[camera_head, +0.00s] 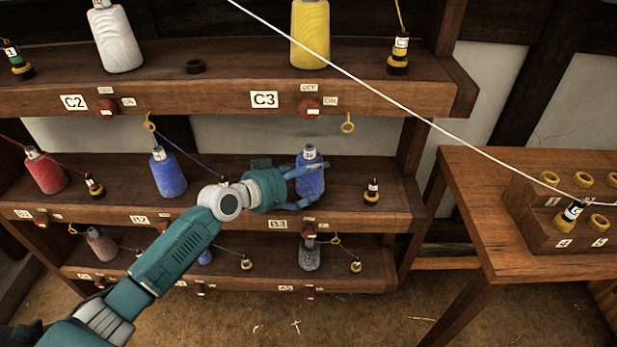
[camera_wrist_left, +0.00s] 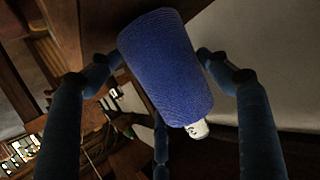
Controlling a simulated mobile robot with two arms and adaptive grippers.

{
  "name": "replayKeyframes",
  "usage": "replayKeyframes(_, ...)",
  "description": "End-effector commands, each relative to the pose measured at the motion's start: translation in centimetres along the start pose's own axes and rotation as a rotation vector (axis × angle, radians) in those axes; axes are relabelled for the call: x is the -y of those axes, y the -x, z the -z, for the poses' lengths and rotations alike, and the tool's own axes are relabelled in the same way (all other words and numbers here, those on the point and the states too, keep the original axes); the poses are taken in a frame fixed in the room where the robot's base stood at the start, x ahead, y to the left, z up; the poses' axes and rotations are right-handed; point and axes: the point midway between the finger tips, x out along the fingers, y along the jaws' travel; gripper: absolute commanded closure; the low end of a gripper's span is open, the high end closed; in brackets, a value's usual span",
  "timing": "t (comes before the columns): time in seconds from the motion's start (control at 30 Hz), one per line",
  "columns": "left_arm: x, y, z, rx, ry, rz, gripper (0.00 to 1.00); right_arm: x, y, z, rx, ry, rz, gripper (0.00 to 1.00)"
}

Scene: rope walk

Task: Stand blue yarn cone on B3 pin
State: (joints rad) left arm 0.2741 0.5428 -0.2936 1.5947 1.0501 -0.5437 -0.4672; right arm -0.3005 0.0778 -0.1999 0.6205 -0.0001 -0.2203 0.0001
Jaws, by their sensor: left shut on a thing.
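The blue yarn cone (camera_head: 310,180) is upright above the B3 part of the middle shelf (camera_head: 240,211), behind the B3 label (camera_head: 278,224). My left gripper (camera_head: 308,187) comes from the left and is shut around the cone's side. In the left wrist view the blue cone (camera_wrist_left: 165,65) sits between the fingers (camera_wrist_left: 160,85), its pale labelled tip pointing down in the picture. The B3 pin is hidden by the cone and fingers. I cannot tell whether the cone's base touches the shelf. My right gripper is not in view.
A second blue cone (camera_head: 167,175) and a red cone (camera_head: 45,172) stand left on the same shelf. A small black-and-yellow bobbin (camera_head: 372,192) stands to the right. The upper shelf (camera_head: 230,88) overhangs. A yellow ring (camera_head: 348,123) hangs above; a white line crosses the upper right.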

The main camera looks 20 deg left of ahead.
Motion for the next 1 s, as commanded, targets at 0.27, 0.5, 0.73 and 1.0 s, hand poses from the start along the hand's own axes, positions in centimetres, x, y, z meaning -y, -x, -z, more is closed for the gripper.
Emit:
replayKeyframes(0.27, 0.0, -0.2, -0.5, -0.002, 0.0, 0.0, 0.54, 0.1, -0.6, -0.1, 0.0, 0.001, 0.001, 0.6)
replayKeyframes(0.5, 0.0, -0.3, -0.8, -0.002, 0.0, 0.0, 0.2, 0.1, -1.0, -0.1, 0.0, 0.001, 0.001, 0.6)
replayKeyframes(0.73, 0.0, -0.3, -0.8, -0.001, 0.0, 0.0, 0.15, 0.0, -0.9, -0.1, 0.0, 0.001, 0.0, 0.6)
replayKeyframes(1.0, 0.1, 0.8, -0.9, 0.002, 0.0, 0.002, 0.15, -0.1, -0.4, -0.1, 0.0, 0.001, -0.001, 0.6)
